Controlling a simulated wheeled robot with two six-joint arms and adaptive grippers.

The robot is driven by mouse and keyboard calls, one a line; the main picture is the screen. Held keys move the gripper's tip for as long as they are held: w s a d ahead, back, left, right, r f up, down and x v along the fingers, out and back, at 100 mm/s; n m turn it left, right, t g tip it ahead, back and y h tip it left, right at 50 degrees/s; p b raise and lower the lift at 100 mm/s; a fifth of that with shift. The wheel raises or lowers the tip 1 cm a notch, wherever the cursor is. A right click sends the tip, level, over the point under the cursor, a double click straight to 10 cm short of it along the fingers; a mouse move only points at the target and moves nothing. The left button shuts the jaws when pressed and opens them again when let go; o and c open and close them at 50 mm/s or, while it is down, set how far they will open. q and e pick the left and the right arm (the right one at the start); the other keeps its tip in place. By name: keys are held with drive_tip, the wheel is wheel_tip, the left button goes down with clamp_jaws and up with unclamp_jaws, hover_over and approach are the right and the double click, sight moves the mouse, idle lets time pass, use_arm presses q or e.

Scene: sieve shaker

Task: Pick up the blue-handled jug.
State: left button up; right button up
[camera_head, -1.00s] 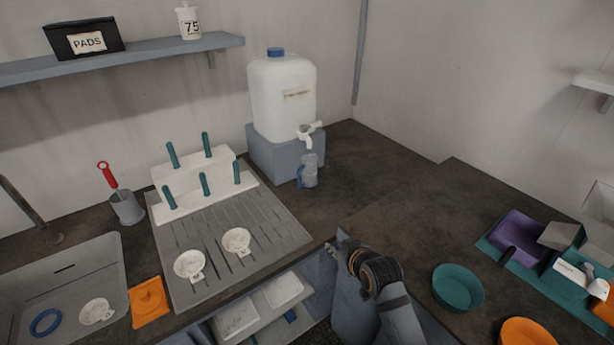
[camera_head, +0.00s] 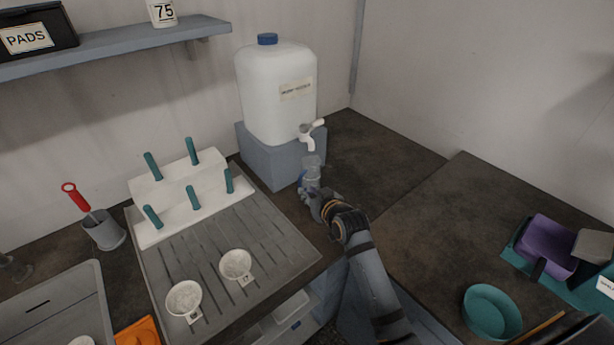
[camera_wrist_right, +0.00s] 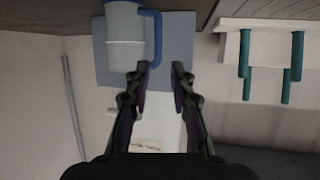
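The clear jug (camera_head: 311,166) with a blue handle (camera_head: 302,179) stands upright on the dark counter below the tap of the white water container. In the right wrist view the jug (camera_wrist_right: 124,40) is at the top, its blue handle (camera_wrist_right: 155,28) on its right side. My right gripper (camera_head: 312,200) is just in front of the jug in the head view and hides its lower part. In the wrist view the right gripper (camera_wrist_right: 159,69) is open, its fingers apart, with the handle's end near the left fingertip. I cannot tell if they touch. My left gripper is not in view.
The white container (camera_head: 277,95) stands on a grey block (camera_head: 268,160), its tap (camera_head: 310,134) just above the jug. A white peg rack (camera_head: 165,190) and a grey draining board (camera_head: 205,245) lie left. A teal bowl (camera_head: 492,310) is at lower right.

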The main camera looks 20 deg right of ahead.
sight(300, 183)
drive_tip(key=x, duration=0.3)
drive_tip(key=shift+x, duration=1.25)
drive_tip(key=x, duration=0.2)
drive_tip(key=shift+w+d+f, duration=0.1)
drive_tip(key=shift+w+f, duration=0.15)
drive_tip(key=shift+w, duration=0.1)
drive_tip(key=shift+w+f, duration=0.2)
drive_tip(key=shift+w, duration=0.2)
drive_tip(key=shift+s+r, duration=0.1)
drive_tip(key=shift+s, duration=0.05)
drive_tip(key=shift+c, duration=0.4)
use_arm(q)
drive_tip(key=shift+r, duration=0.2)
use_arm(e)
clamp_jaws()
